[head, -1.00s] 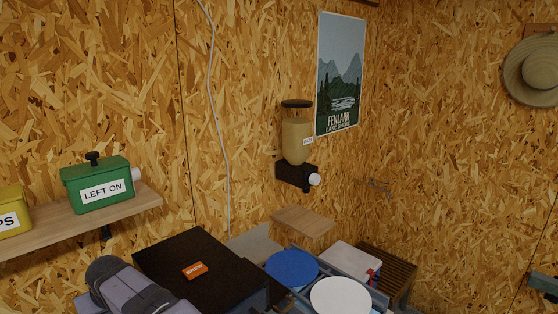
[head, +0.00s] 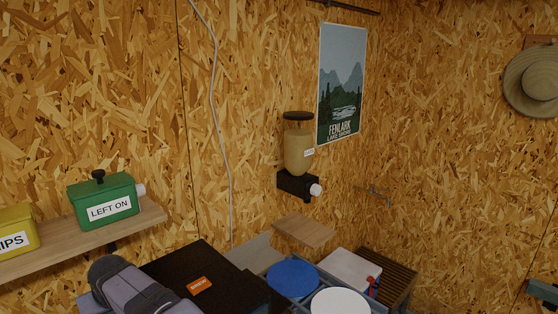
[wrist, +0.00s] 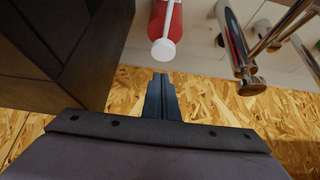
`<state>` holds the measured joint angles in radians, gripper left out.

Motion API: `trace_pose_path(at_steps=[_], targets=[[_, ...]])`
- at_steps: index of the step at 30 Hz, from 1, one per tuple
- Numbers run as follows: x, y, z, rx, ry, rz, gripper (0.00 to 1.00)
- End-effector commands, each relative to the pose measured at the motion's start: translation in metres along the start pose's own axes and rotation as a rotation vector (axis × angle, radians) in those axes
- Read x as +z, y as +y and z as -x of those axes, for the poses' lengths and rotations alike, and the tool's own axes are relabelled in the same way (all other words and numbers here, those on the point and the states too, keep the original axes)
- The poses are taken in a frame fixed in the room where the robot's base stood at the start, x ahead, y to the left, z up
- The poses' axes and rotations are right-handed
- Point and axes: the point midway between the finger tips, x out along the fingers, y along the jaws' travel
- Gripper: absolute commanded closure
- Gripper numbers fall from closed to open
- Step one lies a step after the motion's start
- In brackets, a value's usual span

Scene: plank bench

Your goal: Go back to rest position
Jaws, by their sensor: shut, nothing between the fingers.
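My gripper (wrist: 161,82) shows in the wrist view with its two dark fingers together and nothing between them. It does not show in the head view. There, part of my grey arm (head: 130,285) is at the lower left, beside a black box.
In the wrist view, a red bottle (wrist: 166,20) with a white cap is beyond the fingertips, chrome parts (wrist: 238,45) are right, and a dark block (wrist: 70,50) is left. The head view shows the black box (head: 205,262), a blue lid (head: 292,278) and a wall dispenser (head: 298,160).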

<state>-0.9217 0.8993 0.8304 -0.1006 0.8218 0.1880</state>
Motion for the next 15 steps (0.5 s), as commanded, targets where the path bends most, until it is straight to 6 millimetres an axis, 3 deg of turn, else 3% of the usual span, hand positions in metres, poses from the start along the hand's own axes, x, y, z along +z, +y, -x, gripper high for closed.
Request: trace_pose_path(at_steps=[5, 15], targets=[[-0.004, 0.026, 0.027, -0.034, -0.025, -0.120, 1.00], [-0.010, 0.097, 0.146, -0.253, -0.099, -0.622, 1.00]])
